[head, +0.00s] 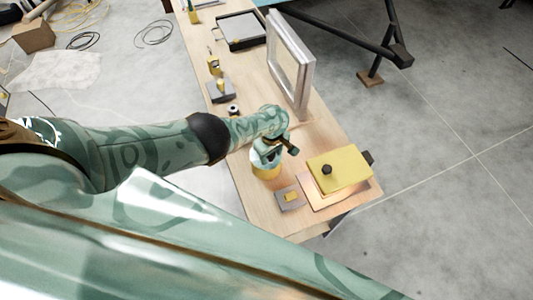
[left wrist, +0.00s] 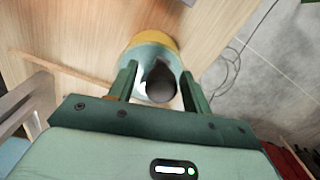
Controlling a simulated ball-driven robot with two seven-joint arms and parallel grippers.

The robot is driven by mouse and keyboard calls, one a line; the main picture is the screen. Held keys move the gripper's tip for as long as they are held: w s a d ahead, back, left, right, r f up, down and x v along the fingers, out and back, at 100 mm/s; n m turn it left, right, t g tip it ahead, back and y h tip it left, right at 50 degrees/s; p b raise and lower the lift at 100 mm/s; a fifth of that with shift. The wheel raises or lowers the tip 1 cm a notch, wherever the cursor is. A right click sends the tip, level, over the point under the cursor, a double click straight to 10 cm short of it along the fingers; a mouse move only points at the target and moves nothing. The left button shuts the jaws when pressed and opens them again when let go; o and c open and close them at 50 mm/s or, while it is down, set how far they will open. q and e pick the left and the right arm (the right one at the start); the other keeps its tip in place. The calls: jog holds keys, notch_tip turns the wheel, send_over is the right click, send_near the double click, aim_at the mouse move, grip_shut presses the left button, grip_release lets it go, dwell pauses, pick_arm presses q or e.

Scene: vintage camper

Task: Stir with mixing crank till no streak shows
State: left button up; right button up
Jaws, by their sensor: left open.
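My left gripper (head: 274,150) is at a small pot with a yellow lower part (head: 266,172) on the wooden bench. In the left wrist view, the left gripper (left wrist: 159,73) is open, its two fingers on either side of the pot's pale teal upper part (left wrist: 146,52). A dark rounded part (left wrist: 160,84) shows between the fingers; I cannot tell whether it is the mixing crank or the pot's opening. Whether the fingers touch anything is unclear. The pot's contents and any streak cannot be made out. My right gripper is not in view.
A yellow box with a black knob (head: 348,168) lies right of the pot. A small grey block (head: 283,202) is nearer. A pale upright frame (head: 304,92) stands behind on the wooden bench (head: 262,212). Small fixtures and a black-edged tray (head: 262,42) are farther back.

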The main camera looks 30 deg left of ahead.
pick_arm(q)
notch_tip(320, 180, up, 3)
jog(key=p, duration=0.3)
jog(key=shift+d+b, duration=0.1)
jog(key=shift+b, duration=0.2)
jog(key=shift+r, duration=1)
